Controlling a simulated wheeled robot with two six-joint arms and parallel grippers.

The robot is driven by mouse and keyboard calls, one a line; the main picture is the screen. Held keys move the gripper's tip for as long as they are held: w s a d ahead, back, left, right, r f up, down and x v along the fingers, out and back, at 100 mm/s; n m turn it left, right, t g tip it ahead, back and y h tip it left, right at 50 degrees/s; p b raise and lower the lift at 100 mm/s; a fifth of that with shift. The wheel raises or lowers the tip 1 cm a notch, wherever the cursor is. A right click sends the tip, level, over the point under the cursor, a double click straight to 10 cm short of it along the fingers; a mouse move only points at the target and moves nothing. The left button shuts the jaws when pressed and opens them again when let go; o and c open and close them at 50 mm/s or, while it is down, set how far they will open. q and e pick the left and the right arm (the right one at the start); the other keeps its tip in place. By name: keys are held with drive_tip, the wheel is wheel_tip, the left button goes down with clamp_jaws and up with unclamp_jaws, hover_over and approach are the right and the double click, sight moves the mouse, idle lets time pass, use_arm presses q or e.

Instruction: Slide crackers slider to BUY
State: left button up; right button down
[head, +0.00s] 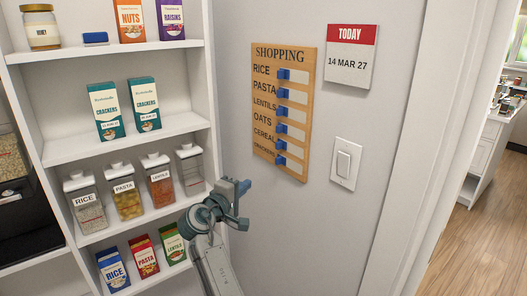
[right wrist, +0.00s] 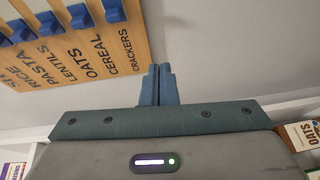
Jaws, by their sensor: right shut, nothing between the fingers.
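The wooden SHOPPING board (head: 312,62) hangs on the grey wall, with a column of blue sliders beside its item names. The crackers slider (head: 280,160) is the lowest, at the left end of its pale slot, close to the CRACKERS label. In the right wrist view it is the rightmost blue slider (right wrist: 112,10), near the top edge. My right gripper (head: 243,186) is shut and empty, below and left of the board's bottom edge. In the right wrist view its closed fingertips (right wrist: 157,72) are just outside the board's CRACKERS end, apart from the slider. My left gripper is not in view.
A white shelf unit (head: 125,140) with boxes and jars stands left of my right gripper. A light switch (head: 345,163) and a TODAY date card (head: 350,55) are on the wall right of the board. The wall below the board is bare.

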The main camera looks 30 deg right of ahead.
sight(277, 156)
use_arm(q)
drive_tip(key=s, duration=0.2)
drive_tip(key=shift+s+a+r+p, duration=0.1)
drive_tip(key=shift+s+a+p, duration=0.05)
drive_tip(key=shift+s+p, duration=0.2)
use_arm(e)
drive_tip(key=shift+h, duration=0.5)
drive_tip(key=r, duration=0.5)
drive_tip(key=shift+w+a+r, duration=0.15)
drive_tip(key=shift+w+a, duration=0.05)
drive_tip(key=shift+w, duration=0.2)
drive_tip(key=p+x, duration=0.4)
drive_tip(key=x, duration=0.5)
drive_tip(key=shift+d+r, duration=0.2)
drive_tip(key=shift+d, duration=0.15)
drive_tip(key=s+p, duration=0.1)
drive_tip(key=s, duration=0.1)
drive_tip(key=s+p, duration=0.1)
drive_tip(key=shift+s+d+f+p, duration=0.1)
drive_tip(key=shift+s+d+p, duration=0.1)
drive_tip(key=shift+d+p, duration=0.1)
drive_tip(key=shift+s, duration=0.2)
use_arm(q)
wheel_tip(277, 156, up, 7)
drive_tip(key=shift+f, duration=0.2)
use_arm(e)
drive_tip(key=shift+f, duration=0.15)
